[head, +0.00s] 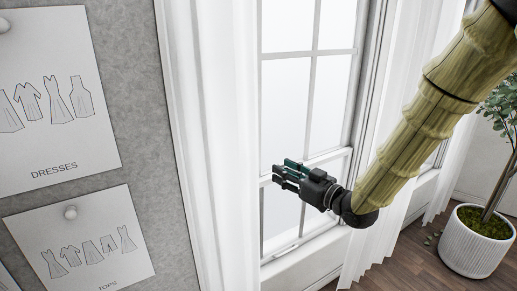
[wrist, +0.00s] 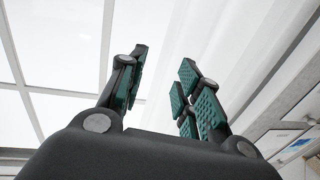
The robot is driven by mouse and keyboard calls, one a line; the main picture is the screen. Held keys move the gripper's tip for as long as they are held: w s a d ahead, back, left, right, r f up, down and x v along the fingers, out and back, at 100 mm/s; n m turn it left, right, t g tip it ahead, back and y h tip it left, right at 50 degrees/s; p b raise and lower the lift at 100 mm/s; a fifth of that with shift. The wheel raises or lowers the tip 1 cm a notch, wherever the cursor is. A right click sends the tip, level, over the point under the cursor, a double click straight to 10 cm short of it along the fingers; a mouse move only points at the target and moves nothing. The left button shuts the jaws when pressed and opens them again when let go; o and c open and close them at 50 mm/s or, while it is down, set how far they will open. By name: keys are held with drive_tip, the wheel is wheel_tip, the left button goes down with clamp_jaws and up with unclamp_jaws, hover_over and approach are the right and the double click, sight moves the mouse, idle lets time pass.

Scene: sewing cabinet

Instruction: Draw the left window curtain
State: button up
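A white curtain (head: 215,130) hangs straight down at the left side of the window (head: 310,90) in the head view. Most of the glass right of it is uncovered. My gripper (head: 282,176) is in front of the lower window, its fingers pointing left toward this curtain, with a gap between them and its edge. In the wrist view the green-padded fingers (wrist: 163,62) are apart, with nothing held between them. White curtain cloth (wrist: 225,50) shows behind and right of the right finger there. The depth between fingers and cloth is hard to tell.
Another white curtain (head: 405,90) hangs right of this window, partly behind my arm. A grey board (head: 130,60) with clothing sheets stands at left. A potted plant (head: 475,245) stands on the wooden floor at right. The window sill (head: 300,262) lies below my gripper.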

sight(259, 156)
drive_tip(key=p+x, duration=0.1)
drive_tip(key=x, duration=0.2)
drive_tip(key=p+x, duration=0.2)
drive_tip(key=x, duration=0.2)
drive_tip(key=r+p+x, duration=0.1)
drive_tip(key=p+x, duration=0.1)
drive_tip(key=x, duration=0.2)
clamp_jaws()
